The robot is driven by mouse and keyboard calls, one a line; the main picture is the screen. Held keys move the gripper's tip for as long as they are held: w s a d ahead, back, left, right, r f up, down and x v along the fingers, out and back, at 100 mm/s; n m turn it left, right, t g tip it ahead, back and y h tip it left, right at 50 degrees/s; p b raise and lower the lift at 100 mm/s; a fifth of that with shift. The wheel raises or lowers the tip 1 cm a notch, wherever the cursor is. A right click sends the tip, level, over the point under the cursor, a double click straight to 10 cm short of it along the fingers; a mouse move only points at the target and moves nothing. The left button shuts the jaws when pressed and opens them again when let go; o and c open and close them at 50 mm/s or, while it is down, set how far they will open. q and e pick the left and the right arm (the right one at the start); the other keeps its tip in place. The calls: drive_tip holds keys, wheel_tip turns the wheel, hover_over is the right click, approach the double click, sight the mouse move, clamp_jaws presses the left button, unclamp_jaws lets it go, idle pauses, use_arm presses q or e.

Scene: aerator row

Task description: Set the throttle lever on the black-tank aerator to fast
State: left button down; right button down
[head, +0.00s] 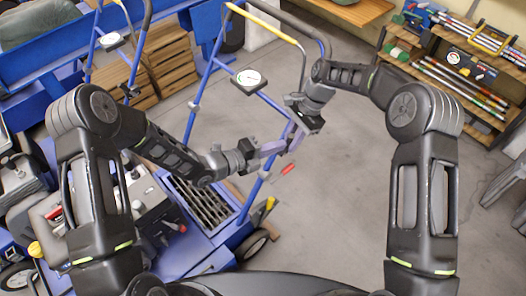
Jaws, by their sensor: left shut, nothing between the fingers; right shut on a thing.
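An aerator with a blue handle frame (219,50) stands in front of me, with a white dial (249,78) on its crossbar. Its dark engine (150,205) sits low at the left, beside a slatted grille (200,203). I cannot clearly make out its tank or throttle lever. A small red piece (288,168) shows just below the grippers; I cannot tell what it belongs to. My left gripper (275,148) is shut and empty beside the frame's right tube. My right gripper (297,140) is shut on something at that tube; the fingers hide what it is.
Another blue frame with a dial (111,40) stands at the back left, near wooden crates (168,60). A wooden shelf (455,75) with tools stands at the back right. The concrete floor (340,190) between my arms is clear.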

use_arm(q)
drive_tip(key=shift+w+d, duration=0.25)
drive_tip(key=shift+d, duration=0.15)
